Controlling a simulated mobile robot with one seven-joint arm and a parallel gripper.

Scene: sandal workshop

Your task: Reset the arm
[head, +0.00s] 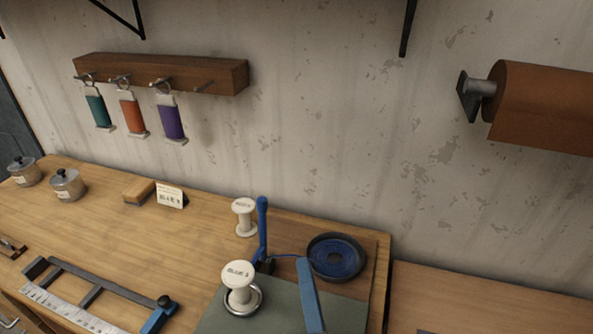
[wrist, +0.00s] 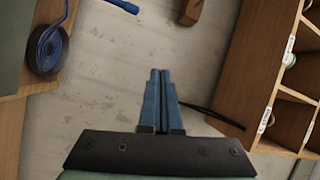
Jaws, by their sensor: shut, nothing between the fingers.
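My gripper (wrist: 160,72) shows in the wrist view. Its two blue fingers are side by side and shut, with nothing held between them. It points toward the bare, stained wall, and nothing touches the fingertips. I cannot make out the gripper for certain in the head view.
The workbench (head: 110,230) holds a coil in a dark round dish (head: 336,257), white spools (head: 243,217), lidded pots (head: 67,185) and a metal-edged frame (head: 100,290). A rack (head: 160,74) with three coloured tags is on the wall. A compartment shelf (wrist: 258,65) stands right of the fingers.

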